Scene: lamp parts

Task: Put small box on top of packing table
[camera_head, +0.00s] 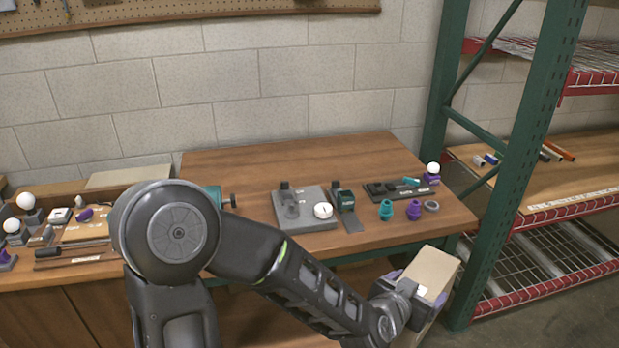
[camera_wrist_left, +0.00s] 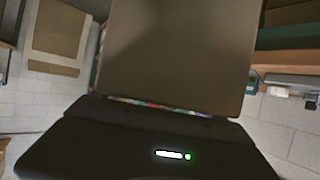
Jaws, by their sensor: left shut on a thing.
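The small box (camera_head: 433,271) is a tan cardboard box at the lower right of the head view, in front of the right front corner of the wooden packing table (camera_head: 270,165). My left gripper (camera_head: 408,290) is shut on the small box and holds it tilted, apart from the tabletop. In the left wrist view the box (camera_wrist_left: 180,50) fills the upper middle, and the fingertips are hidden behind the dark gripper body. My right gripper is not in view.
A grey base plate (camera_head: 301,217) with parts stands mid-table. Purple and teal lamp parts (camera_head: 414,209) and a dark tray (camera_head: 397,188) lie at the table's right. A green-framed rack (camera_head: 548,100) stands close on the right. The table's back left is clear.

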